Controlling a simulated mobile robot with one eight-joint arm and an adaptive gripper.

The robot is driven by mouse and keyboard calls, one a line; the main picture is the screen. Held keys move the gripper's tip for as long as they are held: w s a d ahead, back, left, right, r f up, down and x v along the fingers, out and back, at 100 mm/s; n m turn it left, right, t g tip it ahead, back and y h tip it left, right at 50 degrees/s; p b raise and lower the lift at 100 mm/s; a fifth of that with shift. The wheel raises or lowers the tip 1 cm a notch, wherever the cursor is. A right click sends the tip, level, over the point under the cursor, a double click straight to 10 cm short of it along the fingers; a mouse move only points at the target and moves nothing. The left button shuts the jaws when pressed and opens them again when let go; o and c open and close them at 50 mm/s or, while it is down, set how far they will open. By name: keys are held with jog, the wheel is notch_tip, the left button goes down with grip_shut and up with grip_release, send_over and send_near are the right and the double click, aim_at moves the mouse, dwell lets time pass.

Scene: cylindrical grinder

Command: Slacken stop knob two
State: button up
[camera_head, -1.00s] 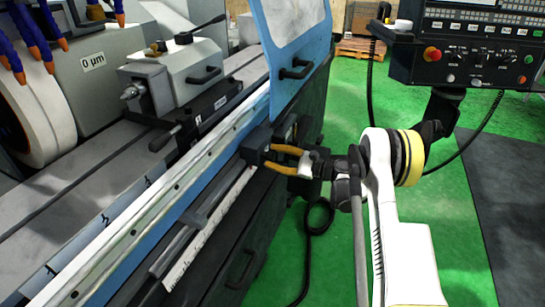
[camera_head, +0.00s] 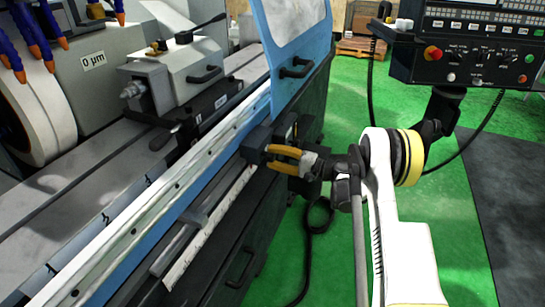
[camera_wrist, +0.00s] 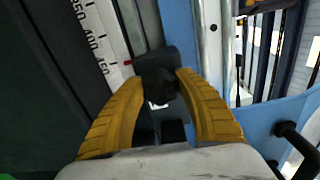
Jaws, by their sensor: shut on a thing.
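A dark stop block with a black knob (camera_wrist: 157,84) shows in the wrist view, beside a white scale with printed numbers (camera_wrist: 103,42). My gripper (camera_wrist: 161,88) has yellow fingers that sit on either side of the knob and are shut on it. In the head view my gripper (camera_head: 270,156) reaches in from the right to the dark stop block (camera_head: 255,143) on the front rail of the grinder. The knob itself is hidden there by the fingers. No number on the knob can be read.
The blue splash guard (camera_head: 296,50) with a dark handle stands just behind the stop block. The control panel (camera_head: 468,50) hangs at the upper right with a cable below it. Green floor (camera_head: 345,105) lies open between machine and panel.

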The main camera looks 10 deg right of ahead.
jog(key=shift+n, duration=1.3)
jog(key=o, duration=1.2)
jog(key=v, duration=1.2)
